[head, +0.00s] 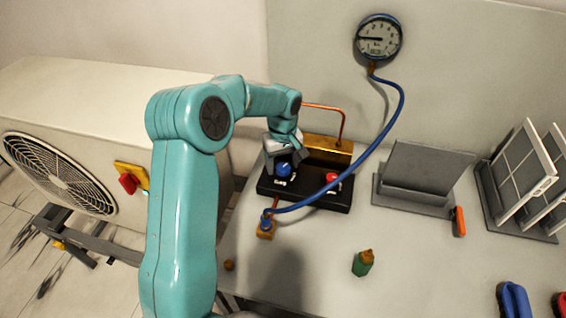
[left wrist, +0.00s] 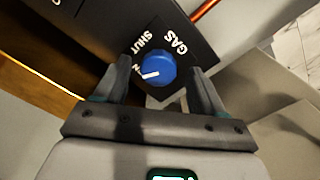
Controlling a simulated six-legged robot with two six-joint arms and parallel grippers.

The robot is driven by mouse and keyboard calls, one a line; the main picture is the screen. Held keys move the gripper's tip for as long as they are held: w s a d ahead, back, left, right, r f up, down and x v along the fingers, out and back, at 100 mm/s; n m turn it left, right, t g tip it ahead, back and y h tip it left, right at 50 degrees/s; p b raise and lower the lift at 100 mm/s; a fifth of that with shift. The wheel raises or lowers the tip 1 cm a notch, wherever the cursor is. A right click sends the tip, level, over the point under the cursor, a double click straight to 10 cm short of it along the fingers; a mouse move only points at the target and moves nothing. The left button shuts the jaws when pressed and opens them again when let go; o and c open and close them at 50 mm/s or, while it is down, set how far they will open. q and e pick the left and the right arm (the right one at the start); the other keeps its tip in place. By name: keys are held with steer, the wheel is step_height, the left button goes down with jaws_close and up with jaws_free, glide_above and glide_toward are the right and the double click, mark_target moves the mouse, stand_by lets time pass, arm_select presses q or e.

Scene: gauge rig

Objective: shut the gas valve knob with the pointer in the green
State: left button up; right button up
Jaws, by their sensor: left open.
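The blue gas valve knob (head: 284,170) sits on a black block (head: 310,195). In the left wrist view the blue knob (left wrist: 160,66) shows a white mark pointing left, beside a partly hidden letter; the words SHUT and GAS are printed above it. My left gripper (head: 284,160) is over the knob. In the wrist view my left gripper (left wrist: 159,72) is open, with one finger on each side of the knob; I cannot tell whether they touch it. The round gauge (head: 379,42) on the back panel has its dark pointer toward the left; no green band can be made out.
A red knob (head: 332,178) is right of the blue one. A blue hose (head: 390,125) arcs from gauge to a brass fitting (head: 266,228). A copper pipe (head: 340,120) rises behind.

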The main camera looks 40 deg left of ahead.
arm_select(q)
steer(key=shift+w+f, duration=0.1)
steer(key=shift+f, duration=0.35)
steer(key=c, duration=1.1)
steer(key=shift+o, duration=0.2)
steer(key=shift+m, duration=0.3)
steer(key=m+b, duration=0.1)
steer(key=m, duration=1)
steer(key=shift+a+r+m, duration=0.1)
steer(key=shift+m, duration=0.2)
